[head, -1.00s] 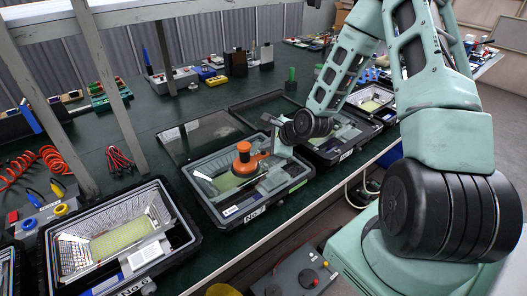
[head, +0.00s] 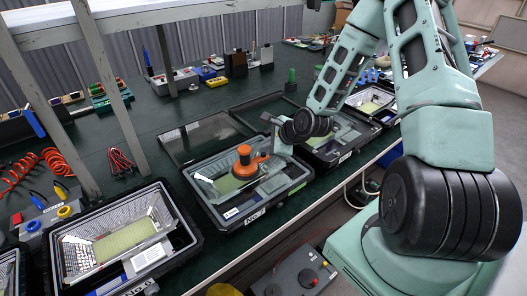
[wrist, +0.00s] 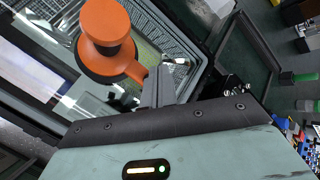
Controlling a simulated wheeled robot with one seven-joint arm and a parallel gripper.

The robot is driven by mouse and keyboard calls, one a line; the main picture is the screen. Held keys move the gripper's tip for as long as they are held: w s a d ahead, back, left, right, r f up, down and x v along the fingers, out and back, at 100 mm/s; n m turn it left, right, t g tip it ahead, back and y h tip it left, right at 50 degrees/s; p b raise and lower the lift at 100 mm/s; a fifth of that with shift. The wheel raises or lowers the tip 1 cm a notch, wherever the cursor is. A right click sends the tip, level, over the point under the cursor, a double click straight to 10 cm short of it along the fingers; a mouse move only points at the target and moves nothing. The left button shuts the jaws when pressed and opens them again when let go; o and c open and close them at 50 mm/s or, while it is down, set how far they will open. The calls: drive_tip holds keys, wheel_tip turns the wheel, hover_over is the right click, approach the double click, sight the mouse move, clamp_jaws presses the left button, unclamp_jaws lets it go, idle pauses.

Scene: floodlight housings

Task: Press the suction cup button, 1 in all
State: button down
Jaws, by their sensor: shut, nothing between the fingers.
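The orange suction cup (head: 244,160) stands upright on the glass pane in the open housing marked No 7 (head: 256,216). In the wrist view the orange cup (wrist: 107,38) fills the upper left, with a round knob above a wider disc. My gripper (head: 266,162) is shut and empty, just right of the cup in the head view. In the wrist view my gripper (wrist: 160,76) has its fingers close beside the disc's right edge. I cannot tell whether they touch it. The button on the cup is not clearly distinguishable.
Another open housing, No 6 (head: 193,240), lies at the front left, and further housings stand to the right under my arm. Posts of a frame (head: 112,90) rise at the left. Red coiled hose (head: 62,168) and tools lie far left. Green bench (head: 150,130) shows between them.

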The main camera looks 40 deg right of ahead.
sight(267, 158)
wheel_tip(267, 158, up, 5)
drive_tip(key=p, duration=0.5)
idle(0.9)
